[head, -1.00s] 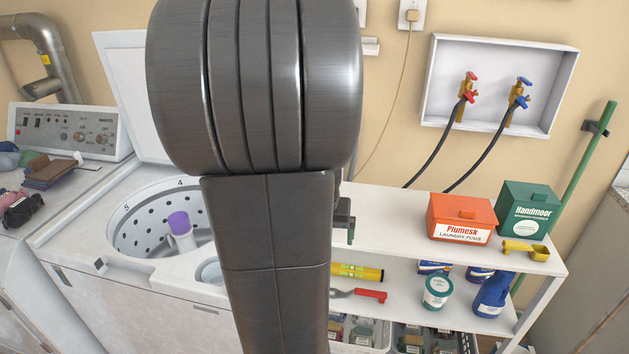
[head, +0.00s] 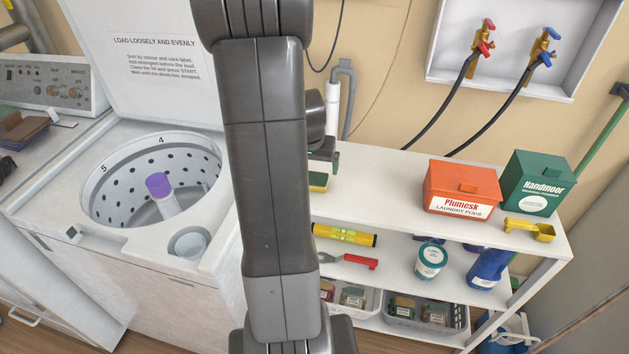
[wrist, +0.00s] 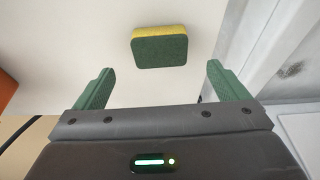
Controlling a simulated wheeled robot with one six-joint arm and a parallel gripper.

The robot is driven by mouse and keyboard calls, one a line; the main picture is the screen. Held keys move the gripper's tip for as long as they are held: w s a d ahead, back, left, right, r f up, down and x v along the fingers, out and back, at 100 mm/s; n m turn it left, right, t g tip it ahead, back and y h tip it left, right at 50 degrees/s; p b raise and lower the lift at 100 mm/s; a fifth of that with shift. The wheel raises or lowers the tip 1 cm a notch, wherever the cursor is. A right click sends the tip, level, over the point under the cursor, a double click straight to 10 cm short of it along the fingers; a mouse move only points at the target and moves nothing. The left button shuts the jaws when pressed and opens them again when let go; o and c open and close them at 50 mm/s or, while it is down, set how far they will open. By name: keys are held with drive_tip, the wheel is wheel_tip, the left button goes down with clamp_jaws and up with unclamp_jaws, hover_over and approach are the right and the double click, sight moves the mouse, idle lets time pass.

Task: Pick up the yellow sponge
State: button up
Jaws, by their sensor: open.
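The yellow sponge (wrist: 158,47) has a dark green scouring face. It lies on the white shelf top, and in the wrist view it sits beyond the fingertips, roughly centred between them. My gripper (wrist: 158,85) is open and empty, with a green finger on each side. In the head view the sponge (head: 318,181) shows only in part beside my arm, at the left end of the shelf top. My gripper (head: 323,157) is just above it there, partly hidden by my arm.
The white shelf (head: 385,185) also holds an orange laundry pods box (head: 461,188), a green Handmoor box (head: 538,182) and a yellow scoop (head: 530,230) at its right. An open washing machine (head: 130,255) stands close on the left. The shelf's middle is clear.

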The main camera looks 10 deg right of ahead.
drive_tip(key=shift+p+x, duration=0.5)
drive_tip(key=shift+x, duration=2.65)
drive_tip(key=c, duration=1)
